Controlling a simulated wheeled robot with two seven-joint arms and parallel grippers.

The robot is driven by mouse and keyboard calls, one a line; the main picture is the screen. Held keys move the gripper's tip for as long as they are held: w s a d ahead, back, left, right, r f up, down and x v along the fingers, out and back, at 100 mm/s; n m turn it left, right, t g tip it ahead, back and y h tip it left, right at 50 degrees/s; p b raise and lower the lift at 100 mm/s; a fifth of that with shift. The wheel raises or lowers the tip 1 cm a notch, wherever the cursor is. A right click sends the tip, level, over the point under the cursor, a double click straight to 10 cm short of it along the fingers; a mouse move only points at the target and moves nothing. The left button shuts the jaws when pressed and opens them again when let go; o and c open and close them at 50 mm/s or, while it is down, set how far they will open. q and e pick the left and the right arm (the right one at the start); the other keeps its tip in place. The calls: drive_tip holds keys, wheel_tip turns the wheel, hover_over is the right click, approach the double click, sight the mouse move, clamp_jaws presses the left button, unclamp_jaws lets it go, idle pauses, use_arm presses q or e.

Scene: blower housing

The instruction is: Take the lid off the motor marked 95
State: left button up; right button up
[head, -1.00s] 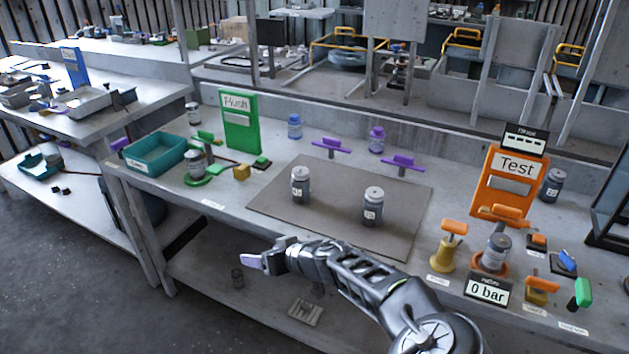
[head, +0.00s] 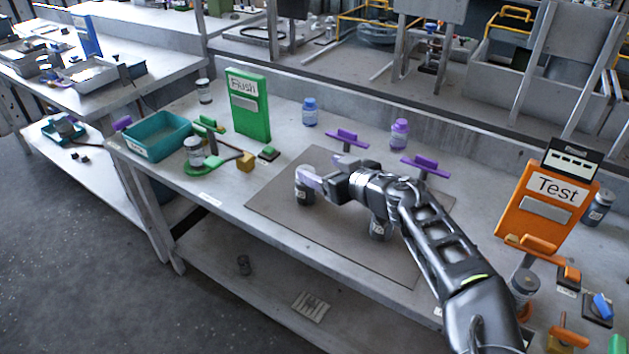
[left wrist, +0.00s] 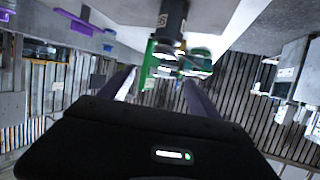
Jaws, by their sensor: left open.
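Two dark grey motors with light lids stand upright on the brown mat (head: 330,250). The other motor (head: 378,230) is partly covered by my arm. Their labels are too small to read in the head view. In the left wrist view, a dark motor (left wrist: 173,20) with a partly readable label appears upside down, beyond my open left fingers (left wrist: 160,92). Nothing is between the fingers. My right gripper is out of view.
Purple T-handles (head: 347,136) and a purple-capped bottle (head: 399,132) are behind the mat. An orange Test panel (head: 545,210) stands at the right.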

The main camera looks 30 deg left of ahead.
use_arm(q)
approach(312, 191)
drive_tip(key=x, duration=0.5)
drive_tip(key=shift+a+f, duration=0.1)
drive_tip(key=shift+a, duration=0.1)
drive_tip(key=shift+x, duration=1.05)
drive_tip(key=shift+a, duration=0.1)
drive_tip(key=shift+p+x, duration=0.4)
drive_tip(key=shift+x, duration=2.15)
drive_tip(key=shift+c, duration=0.5)
clamp_jaws()
